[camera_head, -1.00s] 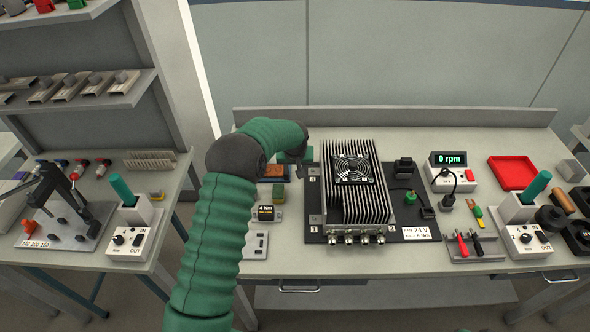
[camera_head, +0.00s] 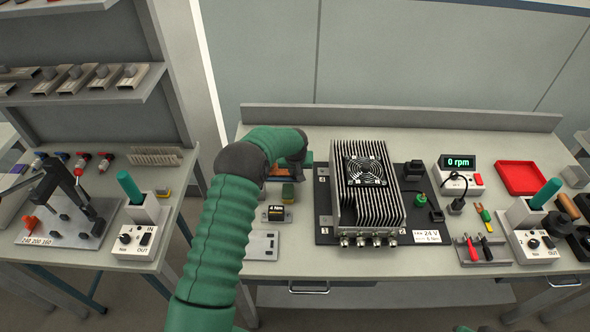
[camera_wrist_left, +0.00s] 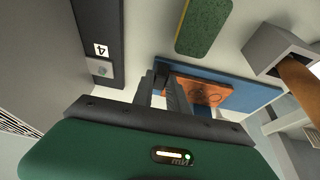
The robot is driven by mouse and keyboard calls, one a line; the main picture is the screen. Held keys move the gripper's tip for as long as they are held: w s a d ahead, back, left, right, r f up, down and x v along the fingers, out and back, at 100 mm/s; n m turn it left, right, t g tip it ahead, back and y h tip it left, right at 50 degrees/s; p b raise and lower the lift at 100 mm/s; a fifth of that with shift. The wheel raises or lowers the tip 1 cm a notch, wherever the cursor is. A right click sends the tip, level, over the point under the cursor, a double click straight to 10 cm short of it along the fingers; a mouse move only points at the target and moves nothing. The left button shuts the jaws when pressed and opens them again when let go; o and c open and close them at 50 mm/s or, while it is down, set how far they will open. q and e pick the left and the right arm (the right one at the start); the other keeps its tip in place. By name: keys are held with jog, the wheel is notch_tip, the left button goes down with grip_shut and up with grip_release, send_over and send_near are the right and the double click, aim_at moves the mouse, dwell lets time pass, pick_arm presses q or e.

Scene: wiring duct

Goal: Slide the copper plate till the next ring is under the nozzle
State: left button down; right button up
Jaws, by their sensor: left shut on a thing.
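The copper plate (camera_wrist_left: 205,94) is orange-brown with a dark ring mark. It lies on a blue base (camera_wrist_left: 245,92) in the left wrist view. In the head view, a strip of the copper plate (camera_head: 278,172) shows beside my wrist, left of the black mat. My left gripper (camera_wrist_left: 164,85) is shut at the plate's near left end, with a small dark piece at its fingertips. In the head view my own wrist mostly hides the fingers. I cannot make out the nozzle clearly. My right gripper is not in view.
A green and yellow sponge (camera_head: 287,193) lies in front of the plate. The finned heat sink (camera_head: 368,190) with a fan stands on the black mat (camera_head: 324,225) to the right. A grey block (camera_wrist_left: 277,50) with a brown cylinder is close by in the wrist view.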

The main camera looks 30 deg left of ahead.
pick_arm(q)
jog(key=shift+a+r, duration=0.15)
jog(key=shift+a, duration=0.25)
jog(key=shift+w+d, duration=0.4)
jog(key=shift+d, duration=0.2)
jog(key=shift+s+a+r, duration=0.1)
jog(key=shift+a, duration=0.25)
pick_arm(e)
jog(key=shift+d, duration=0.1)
